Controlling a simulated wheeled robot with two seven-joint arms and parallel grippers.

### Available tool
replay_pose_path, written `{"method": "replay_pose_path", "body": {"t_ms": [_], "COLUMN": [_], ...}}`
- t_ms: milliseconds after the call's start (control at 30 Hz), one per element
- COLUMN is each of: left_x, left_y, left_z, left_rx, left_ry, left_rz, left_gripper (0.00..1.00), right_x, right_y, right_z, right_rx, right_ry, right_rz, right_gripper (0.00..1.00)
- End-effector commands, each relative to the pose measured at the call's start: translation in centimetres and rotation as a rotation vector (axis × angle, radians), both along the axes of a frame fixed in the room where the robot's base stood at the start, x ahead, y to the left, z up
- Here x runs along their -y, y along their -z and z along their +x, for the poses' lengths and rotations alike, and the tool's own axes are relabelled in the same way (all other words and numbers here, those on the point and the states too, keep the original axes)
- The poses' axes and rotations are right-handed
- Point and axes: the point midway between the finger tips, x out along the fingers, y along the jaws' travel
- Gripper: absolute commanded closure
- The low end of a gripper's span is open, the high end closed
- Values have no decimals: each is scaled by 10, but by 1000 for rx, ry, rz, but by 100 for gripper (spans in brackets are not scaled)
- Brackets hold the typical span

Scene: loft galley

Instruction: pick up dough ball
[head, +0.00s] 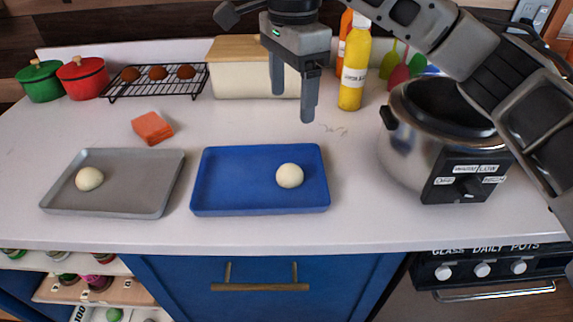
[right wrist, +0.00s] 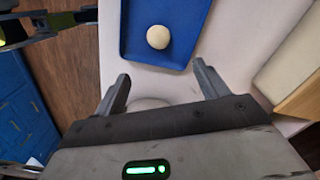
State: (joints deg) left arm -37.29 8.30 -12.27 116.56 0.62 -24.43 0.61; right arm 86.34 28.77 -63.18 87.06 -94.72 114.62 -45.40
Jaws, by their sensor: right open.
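One pale dough ball (head: 289,175) lies on the right part of the blue tray (head: 232,190). A second dough ball (head: 89,179) lies on the grey tray (head: 130,180) to the left. My right gripper (head: 292,118) is open and empty, above the counter behind the blue tray. In the right wrist view, a dough ball (right wrist: 158,37) on the blue tray (right wrist: 180,12) shows beyond the two spread fingers (right wrist: 160,88). My left gripper is not seen in the head view.
An orange sponge-like block (head: 152,128) lies behind the grey tray. A steel cooker (head: 410,140) stands right of the blue tray. Yellow bottle (head: 353,75), bread bin (head: 232,72), wire rack (head: 150,88) and red pot (head: 83,77) line the back.

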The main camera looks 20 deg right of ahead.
Motion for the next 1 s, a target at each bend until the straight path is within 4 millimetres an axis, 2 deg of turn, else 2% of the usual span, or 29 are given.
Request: {"method": "replay_pose_path", "body": {"t_ms": [400,533,733,900,1000], "left_x": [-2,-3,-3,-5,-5], "left_y": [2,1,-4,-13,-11], "left_z": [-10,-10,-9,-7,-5], "left_rx": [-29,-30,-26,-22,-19], "left_ry": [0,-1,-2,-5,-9], "left_rz": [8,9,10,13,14], "left_gripper": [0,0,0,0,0], "right_x": [1,1,0,-3,-3], "right_y": [80,97,109,134,147], "right_z": [-1,-1,-2,-4,-3], "right_rx": [-3,-1,-2,-5,-3], "right_ry": [0,1,0,-1,1], "right_rz": [-7,-6,-5,-4,-4], "right_gripper": [27,27,27,27,27]}}
